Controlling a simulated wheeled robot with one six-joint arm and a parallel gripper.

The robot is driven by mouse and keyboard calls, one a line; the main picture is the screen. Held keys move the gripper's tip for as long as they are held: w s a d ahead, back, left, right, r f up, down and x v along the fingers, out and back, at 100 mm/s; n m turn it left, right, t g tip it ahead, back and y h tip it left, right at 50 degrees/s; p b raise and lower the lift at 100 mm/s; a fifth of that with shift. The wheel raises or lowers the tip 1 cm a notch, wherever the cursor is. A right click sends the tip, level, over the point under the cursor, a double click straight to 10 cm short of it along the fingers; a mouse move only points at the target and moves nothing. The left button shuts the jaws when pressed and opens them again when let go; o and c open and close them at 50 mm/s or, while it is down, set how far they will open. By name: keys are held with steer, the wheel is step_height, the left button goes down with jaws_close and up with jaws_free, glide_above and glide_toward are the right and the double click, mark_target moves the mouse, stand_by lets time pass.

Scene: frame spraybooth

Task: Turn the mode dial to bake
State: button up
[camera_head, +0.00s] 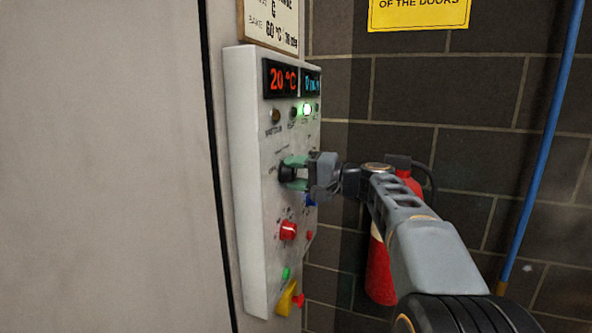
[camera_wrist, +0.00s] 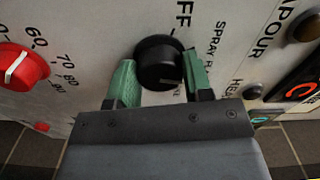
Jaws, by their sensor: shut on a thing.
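The mode dial is a round black knob on the pale control panel (camera_head: 256,205); in the head view the dial (camera_head: 285,174) is mostly covered by my gripper (camera_head: 294,173). In the wrist view the black dial (camera_wrist: 158,60) sits between the two green fingertips of my gripper (camera_wrist: 160,78), which is shut on it. Lettering ending in "FF" is above the dial and "SPRAY" is to its right. A faint pale mark shows on the dial's lower right edge. Lettering beside the right finger is partly hidden, so I cannot read the dial's setting surely.
A red knob (camera_head: 288,230) with a temperature scale is below the dial. A yellow handle (camera_head: 286,298) is at the panel's bottom. A display (camera_head: 282,79) reads 20 °C, and a green lamp (camera_head: 307,109) is lit. A red extinguisher (camera_head: 380,268) stands behind my arm.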

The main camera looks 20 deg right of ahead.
steer(key=m+p, duration=0.3)
steer(key=m, duration=0.3)
steer(key=shift+r, duration=0.1)
steer(key=m+p, duration=0.3)
steer(key=shift+m, duration=0.4)
steer(key=shift+m+p, duration=0.3)
steer(key=shift+m, duration=0.2)
steer(key=shift+f, duration=0.25)
steer(key=o, duration=0.9)
steer(key=shift+r, duration=0.1)
steer(key=shift+s+d, duration=0.1)
steer(key=b+v, duration=0.2)
steer(key=v, duration=1.1)
steer(key=shift+s+d, duration=0.25)
